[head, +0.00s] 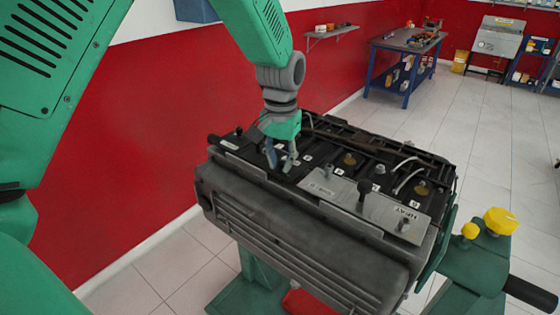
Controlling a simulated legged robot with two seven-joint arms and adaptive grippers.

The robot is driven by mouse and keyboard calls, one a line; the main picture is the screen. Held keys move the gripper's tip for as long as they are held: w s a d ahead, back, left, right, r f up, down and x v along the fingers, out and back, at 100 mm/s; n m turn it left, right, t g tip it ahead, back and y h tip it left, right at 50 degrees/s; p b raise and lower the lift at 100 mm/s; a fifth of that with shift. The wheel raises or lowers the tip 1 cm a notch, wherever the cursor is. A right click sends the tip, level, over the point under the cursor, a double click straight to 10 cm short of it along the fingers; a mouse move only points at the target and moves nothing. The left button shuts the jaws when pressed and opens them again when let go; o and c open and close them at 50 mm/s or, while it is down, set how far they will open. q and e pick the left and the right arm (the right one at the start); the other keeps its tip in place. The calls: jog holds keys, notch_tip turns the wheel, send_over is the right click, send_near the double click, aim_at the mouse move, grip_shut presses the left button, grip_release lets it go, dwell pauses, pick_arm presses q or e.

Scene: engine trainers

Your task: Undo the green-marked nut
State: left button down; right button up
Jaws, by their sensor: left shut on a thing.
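The engine (300,235) is a dark grey block on a green stand, with a black top carrying numbered labels, studs and knobs. My left gripper (281,160) comes down from above onto the left part of the engine top. Its fingers are shut on a small part there, which they largely hide. I cannot make out a green mark on any nut, so I cannot tell whether the held part is the marked one. A silver plate (329,191) with knobs lies to the right of the gripper. My right gripper is not in view.
Two yellow knobs (501,221) and a black handle (531,294) stick out on the green stand at the right. A red wall (130,150) runs behind the engine at the left. A blue workbench (400,75) stands far back. The tiled floor between is clear.

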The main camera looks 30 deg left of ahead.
pick_arm(q)
jog(key=n, duration=0.4)
jog(key=shift+w+r+n, duration=0.2)
jog(key=shift+w+n, duration=0.1)
jog(key=shift+w, duration=0.05)
jog(key=shift+n, duration=1.9)
jog(key=c, duration=1.5)
grip_release()
jog(key=shift+o, duration=0.2)
jog(key=shift+a+f, duration=0.1)
jog(key=shift+f, duration=0.05)
